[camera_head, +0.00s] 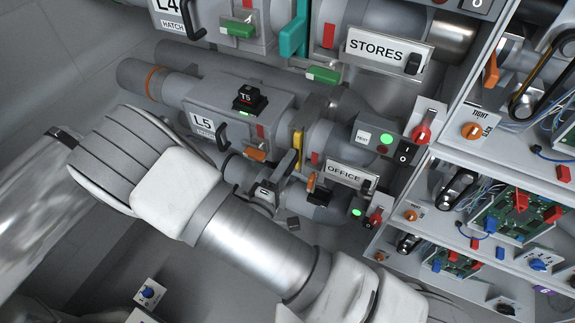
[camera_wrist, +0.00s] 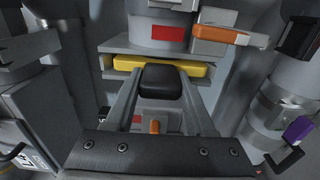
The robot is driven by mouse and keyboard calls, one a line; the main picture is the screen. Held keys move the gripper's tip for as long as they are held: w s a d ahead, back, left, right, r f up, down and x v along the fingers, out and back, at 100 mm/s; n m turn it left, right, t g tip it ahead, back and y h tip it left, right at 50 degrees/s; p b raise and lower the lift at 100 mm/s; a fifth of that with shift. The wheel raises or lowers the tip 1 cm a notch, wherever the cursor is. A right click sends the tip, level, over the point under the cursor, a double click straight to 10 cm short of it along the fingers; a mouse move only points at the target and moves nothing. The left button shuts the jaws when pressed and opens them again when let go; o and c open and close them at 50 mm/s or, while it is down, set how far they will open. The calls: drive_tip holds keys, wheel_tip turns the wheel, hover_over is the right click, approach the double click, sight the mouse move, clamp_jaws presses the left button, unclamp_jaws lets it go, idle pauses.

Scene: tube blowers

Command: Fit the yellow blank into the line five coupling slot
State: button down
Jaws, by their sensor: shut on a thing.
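The yellow blank (camera_head: 297,145) stands at the coupling of the line marked L5 (camera_head: 203,122), edge-on in the head view. In the wrist view the yellow blank (camera_wrist: 208,70) lies between two grey flanges of the coupling slot (camera_wrist: 120,46). How deep it sits I cannot tell. Its black handle (camera_wrist: 172,80) is between the fingers of my gripper (camera_wrist: 160,84), which is shut on it.
An orange-tipped lever (camera_wrist: 228,36) juts out close beside the slot. A teal blank (camera_head: 293,32) is in the upper line. The OFFICE pipe (camera_head: 335,213) runs below, and shelves with circuit boards (camera_head: 515,215) stand at the right. A purple knob (camera_wrist: 298,130) is right of my gripper.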

drive_tip(key=shift+c, duration=0.8)
unclamp_jaws()
drive_tip(key=p+v, duration=0.3)
drive_tip(key=v, duration=1.4)
drive_tip(key=shift+s, duration=0.2)
drive_tip(key=shift+a, duration=0.1)
